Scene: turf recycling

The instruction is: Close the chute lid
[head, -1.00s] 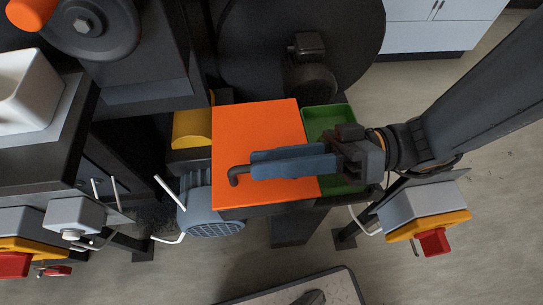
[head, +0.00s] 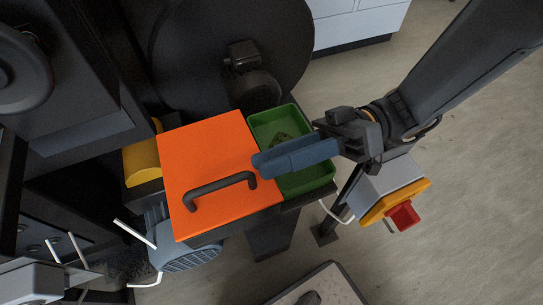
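The chute lid is a flat orange square panel (head: 205,155) left of the middle in the head view. It lies flat, with a dark bar handle (head: 220,191) on its top near the front edge. My gripper (head: 256,163) has blue fingers pointing left, with the tips over the lid's right edge, near the handle's right end. The two fingers overlap from this angle, so the gap between them is hard to judge. The handle is clear of the fingers.
A green bin (head: 278,122) with some dark material inside stands right of the lid, partly under my gripper. A blue motor (head: 180,253) and a yellow cylinder (head: 141,162) are at the left. A grey box with a red button (head: 402,217) stands at the right.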

